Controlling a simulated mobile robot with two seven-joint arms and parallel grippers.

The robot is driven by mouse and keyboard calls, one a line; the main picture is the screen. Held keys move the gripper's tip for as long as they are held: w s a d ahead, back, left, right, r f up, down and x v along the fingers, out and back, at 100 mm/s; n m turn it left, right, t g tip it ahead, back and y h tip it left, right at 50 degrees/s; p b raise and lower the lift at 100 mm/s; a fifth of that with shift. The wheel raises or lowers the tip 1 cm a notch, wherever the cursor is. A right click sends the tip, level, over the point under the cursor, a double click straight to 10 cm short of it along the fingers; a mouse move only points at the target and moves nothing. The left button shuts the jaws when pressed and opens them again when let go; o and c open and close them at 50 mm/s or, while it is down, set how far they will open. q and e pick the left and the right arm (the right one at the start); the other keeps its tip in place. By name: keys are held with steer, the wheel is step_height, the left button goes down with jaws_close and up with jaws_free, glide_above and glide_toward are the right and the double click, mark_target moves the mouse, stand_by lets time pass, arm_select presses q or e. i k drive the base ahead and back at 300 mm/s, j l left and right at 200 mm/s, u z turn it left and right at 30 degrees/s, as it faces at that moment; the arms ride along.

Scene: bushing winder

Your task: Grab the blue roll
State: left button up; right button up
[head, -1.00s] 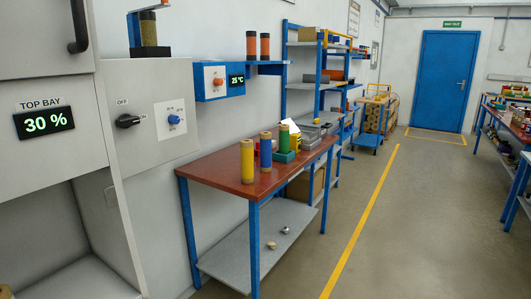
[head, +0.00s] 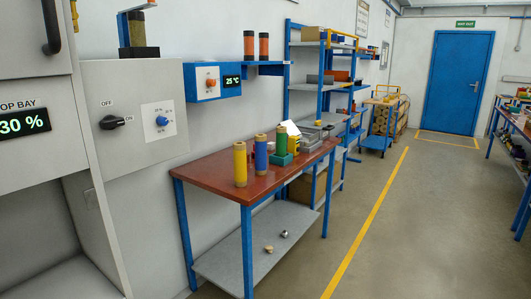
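The blue roll (head: 261,153) stands upright on the red-brown tabletop (head: 205,172) of the workbench. A yellow roll (head: 240,164) stands just left of it and nearer to me. A green roll (head: 281,139) stands just right of it, in or on a green base (head: 281,159). The blue roll's top end shows a tan core. Neither of my grippers is in the head view.
The bench has blue legs and a grey lower shelf (head: 240,240) with two small round parts on it. A grey cabinet with a switch (head: 117,122) stands at the left. Open floor (head: 430,220) with a yellow line (head: 375,230) lies right of the bench.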

mark_target(261, 138)
steer(key=i+l, duration=0.3)
steer(key=i, duration=0.2)
steer(key=i+l, duration=0.3)
steer(key=i, duration=0.15)
steer(key=i+l, duration=0.3)
steer(key=i, duration=0.2)
steer(key=i+l, duration=0.3)
steer(key=i, duration=0.2)
steer(key=i+l, duration=0.35)
steer(key=i+l+u, duration=0.25)
steer(key=u, duration=0.2)
steer(key=i+l+u, duration=0.5)
steer(key=k+j, duration=0.05)
